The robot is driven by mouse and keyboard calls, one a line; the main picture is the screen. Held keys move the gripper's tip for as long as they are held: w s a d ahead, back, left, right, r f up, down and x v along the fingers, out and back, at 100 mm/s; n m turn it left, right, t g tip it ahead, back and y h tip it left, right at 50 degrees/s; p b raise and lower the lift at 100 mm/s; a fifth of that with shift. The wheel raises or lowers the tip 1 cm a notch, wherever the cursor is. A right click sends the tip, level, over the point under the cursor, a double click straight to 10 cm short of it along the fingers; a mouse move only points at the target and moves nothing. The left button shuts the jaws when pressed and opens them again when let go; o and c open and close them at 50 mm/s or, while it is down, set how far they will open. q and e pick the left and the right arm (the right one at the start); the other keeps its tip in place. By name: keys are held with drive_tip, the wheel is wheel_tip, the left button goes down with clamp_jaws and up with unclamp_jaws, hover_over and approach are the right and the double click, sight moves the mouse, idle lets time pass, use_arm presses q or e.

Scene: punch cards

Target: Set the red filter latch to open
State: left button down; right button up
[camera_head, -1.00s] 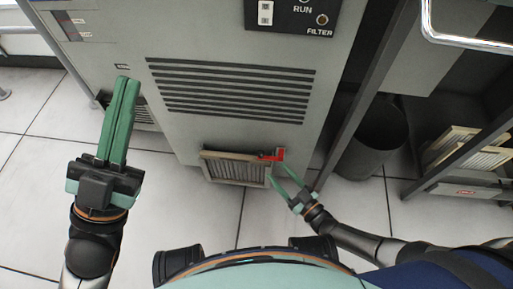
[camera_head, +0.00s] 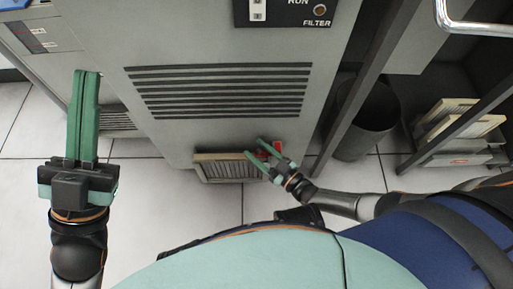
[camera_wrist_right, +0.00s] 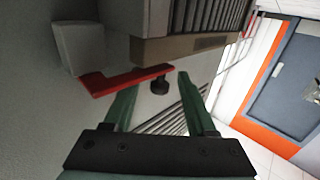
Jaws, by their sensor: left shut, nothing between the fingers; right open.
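The red filter latch (camera_head: 269,148) is at the upper right corner of the framed filter (camera_head: 226,170), low on the grey cabinet front. In the right wrist view the latch (camera_wrist_right: 118,80) is an L-shaped red bar, lying along the filter's edge with a dark knob (camera_wrist_right: 159,86) near its tip. My right gripper (camera_head: 254,148) is open, its green fingers around the latch area in the head view. In the wrist view its fingertips (camera_wrist_right: 157,82) are either side of the knob; contact cannot be told. My left gripper (camera_head: 87,72) is shut and empty, left of the cabinet vents.
The grey cabinet (camera_head: 160,52) has a slotted vent above the filter and a panel marked FILTER (camera_head: 290,12). A dark bin (camera_head: 366,122) and a rack with pale filter panels (camera_head: 445,118) stand to the right. The tiled floor in front is clear.

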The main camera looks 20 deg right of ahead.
clamp_jaws()
idle(0.3)
idle(1.1)
